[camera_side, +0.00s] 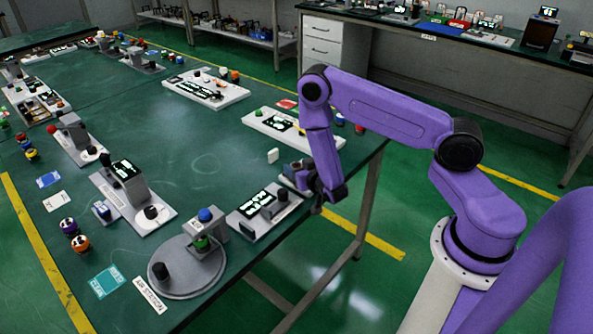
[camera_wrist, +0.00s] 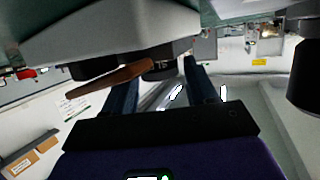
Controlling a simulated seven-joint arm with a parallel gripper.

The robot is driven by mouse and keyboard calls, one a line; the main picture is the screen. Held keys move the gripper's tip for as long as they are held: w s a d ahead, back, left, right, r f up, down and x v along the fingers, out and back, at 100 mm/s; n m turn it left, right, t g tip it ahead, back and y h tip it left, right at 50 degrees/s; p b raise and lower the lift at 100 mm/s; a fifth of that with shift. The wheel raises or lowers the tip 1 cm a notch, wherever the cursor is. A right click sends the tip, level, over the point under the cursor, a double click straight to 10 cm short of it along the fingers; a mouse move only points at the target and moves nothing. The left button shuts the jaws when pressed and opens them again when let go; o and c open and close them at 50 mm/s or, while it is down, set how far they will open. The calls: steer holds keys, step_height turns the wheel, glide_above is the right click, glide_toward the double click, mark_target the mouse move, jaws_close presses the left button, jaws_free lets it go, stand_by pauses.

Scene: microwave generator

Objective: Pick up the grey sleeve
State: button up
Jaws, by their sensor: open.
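My gripper (camera_side: 296,177) is at the table's near right edge, beside a small fixture, in the side view. In the wrist view my gripper (camera_wrist: 160,78) is open, with one dark blue finger on each side. A dark round part (camera_wrist: 160,66) shows between and beyond the fingertips; I cannot tell its distance from them. A flat brown piece (camera_wrist: 108,78) lies across the view at its left. I cannot identify the grey sleeve with certainty in either view; my gripper hides part of the fixture in the side view.
The green table (camera_side: 205,165) carries several fixtures. A grey unit with a black knob (camera_side: 264,210) stands left of my gripper, and a round grey turntable (camera_side: 190,270) is nearer the camera. A small white block (camera_side: 273,156) stands behind my gripper. A pale plate (camera_wrist: 95,30) fills the wrist view's upper left.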

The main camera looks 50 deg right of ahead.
steer(key=c, duration=0.9)
steer(key=shift+r, duration=0.2)
step_height(320, 180, up, 10)
steer(key=f, duration=0.1)
steer(key=s+a+r+n+y, duration=0.1)
steer(key=a+y, duration=0.1)
steer(key=s+a+r+n+y, duration=0.1)
steer(key=a+r+n+y, duration=0.1)
steer(key=a, duration=0.1)
steer(key=s+a+r+n+t+y, duration=0.1)
steer(key=a, duration=0.2)
steer(key=shift+s+a+r+n+y, duration=0.2)
steer(key=shift+s+r+n+y, duration=0.1)
steer(key=shift+y, duration=0.1)
